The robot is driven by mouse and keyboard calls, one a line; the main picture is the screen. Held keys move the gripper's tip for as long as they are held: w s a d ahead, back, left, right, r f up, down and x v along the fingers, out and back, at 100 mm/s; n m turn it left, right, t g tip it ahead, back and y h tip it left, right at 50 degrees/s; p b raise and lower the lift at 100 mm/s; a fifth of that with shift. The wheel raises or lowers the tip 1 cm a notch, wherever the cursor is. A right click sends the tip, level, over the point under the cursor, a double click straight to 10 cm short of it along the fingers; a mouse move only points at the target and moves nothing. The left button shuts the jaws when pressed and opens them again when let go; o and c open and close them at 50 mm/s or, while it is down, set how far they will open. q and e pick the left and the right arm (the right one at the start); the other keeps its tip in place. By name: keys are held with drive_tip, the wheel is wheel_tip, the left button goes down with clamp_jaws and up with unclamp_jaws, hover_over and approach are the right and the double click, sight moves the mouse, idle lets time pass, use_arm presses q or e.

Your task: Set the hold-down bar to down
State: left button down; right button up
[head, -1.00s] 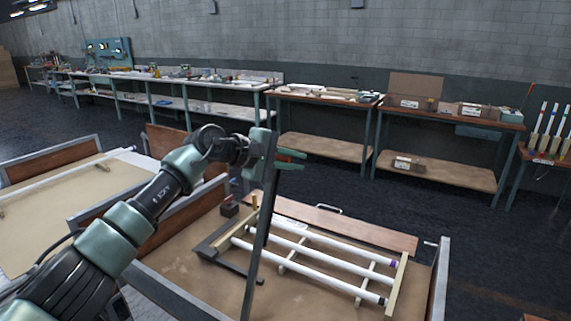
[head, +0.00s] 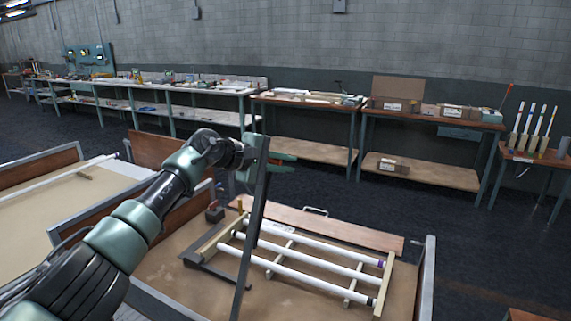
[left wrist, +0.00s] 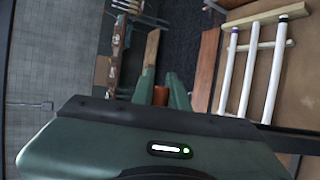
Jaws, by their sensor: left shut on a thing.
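The hold-down bar (head: 249,235) is a long dark bar. It stands steeply raised, tilted a little, in front of the rack of white tubes (head: 310,270). Its lower end runs out of the bottom of the head view. My left gripper (head: 288,163) is at the bar's upper end, its green fingers pointing right. In the left wrist view, the fingers (left wrist: 162,90) close on a reddish-brown piece (left wrist: 161,96) just beyond a dark strip; it looks like the bar's grip. My right gripper is not in view.
The tubes lie on pale wooden rails inside a framed bench tray (head: 428,275). Benches line the wall behind; dark floor between is clear.

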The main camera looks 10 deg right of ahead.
use_arm(q)
drive_tip(key=c, duration=1.4)
unclamp_jaws()
drive_tip(key=shift+s+f, duration=0.1)
drive_tip(key=shift+f, duration=0.7)
drive_tip(key=shift+r, duration=0.15)
drive_tip(key=shift+a+r, duration=0.1)
drive_tip(key=shift+r, duration=0.1)
drive_tip(key=shift+a, duration=0.1)
wheel_tip(320, 180, up, 2)
drive_tip(key=b, duration=0.3)
hover_over(262, 191)
drive_tip(key=shift+w+d+r, duration=0.1)
drive_tip(key=shift+w+d, duration=0.2)
drive_tip(key=shift+d, duration=0.1)
drive_tip(key=shift+s+a+r, duration=0.3)
drive_tip(key=shift+s+a, duration=0.05)
drive_tip(key=shift+a, duration=0.15)
drive_tip(key=shift+d, duration=0.1)
